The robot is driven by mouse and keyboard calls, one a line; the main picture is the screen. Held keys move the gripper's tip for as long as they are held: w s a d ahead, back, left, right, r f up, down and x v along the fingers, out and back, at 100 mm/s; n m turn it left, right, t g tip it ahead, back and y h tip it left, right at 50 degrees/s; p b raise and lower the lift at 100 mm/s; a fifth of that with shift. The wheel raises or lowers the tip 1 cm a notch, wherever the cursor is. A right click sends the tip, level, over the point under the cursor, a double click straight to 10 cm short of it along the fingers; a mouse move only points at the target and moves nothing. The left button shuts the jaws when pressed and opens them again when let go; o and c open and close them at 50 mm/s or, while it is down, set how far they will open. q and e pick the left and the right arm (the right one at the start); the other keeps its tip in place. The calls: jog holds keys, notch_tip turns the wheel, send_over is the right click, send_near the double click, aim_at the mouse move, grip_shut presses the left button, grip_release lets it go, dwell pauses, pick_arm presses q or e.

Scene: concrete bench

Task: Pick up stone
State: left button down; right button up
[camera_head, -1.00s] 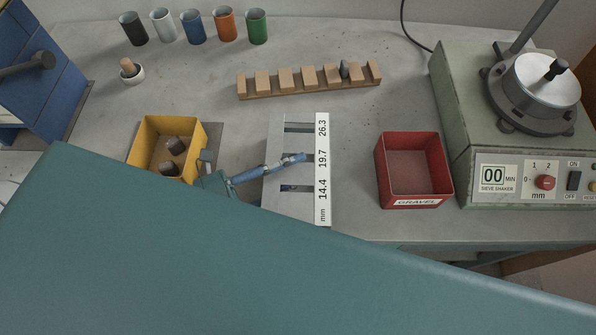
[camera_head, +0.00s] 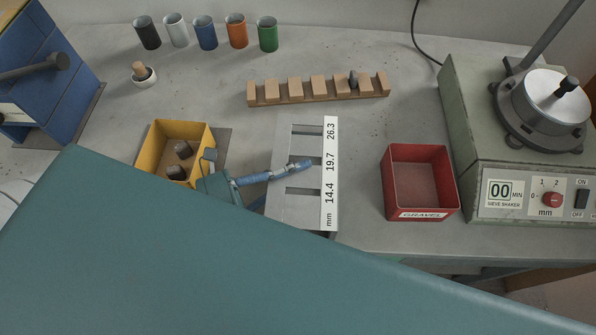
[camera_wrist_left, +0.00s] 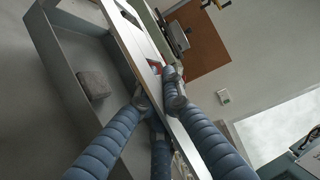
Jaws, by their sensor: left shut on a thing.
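Two dark stones (camera_head: 181,149) lie in the yellow bin (camera_head: 158,145) in the head view. The slotted metal gauge (camera_head: 290,213), marked 26.3, 19.7 and 14.4 mm, stands to the bin's right. My left gripper (camera_head: 303,166) reaches over it, a blue finger lying across the plate by the middle slot. In the left wrist view the fingers (camera_wrist_left: 160,92) are on both sides of the slotted plate (camera_wrist_left: 135,45) and appear shut on it. A grey stone-like block (camera_wrist_left: 95,83) lies apart from them in the grey channel below the plate. My right gripper is not in view.
A red gravel bin (camera_head: 421,211) is to the right, beside the sieve shaker (camera_head: 520,190). A notched wooden rack (camera_head: 320,95) holds one dark piece behind the gauge. Several coloured cups (camera_head: 206,33) stand at the back. My teal arm covers the front.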

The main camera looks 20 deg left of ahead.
pick_arm(q)
notch_tip(320, 180, up, 26)
jog(key=p, duration=1.4)
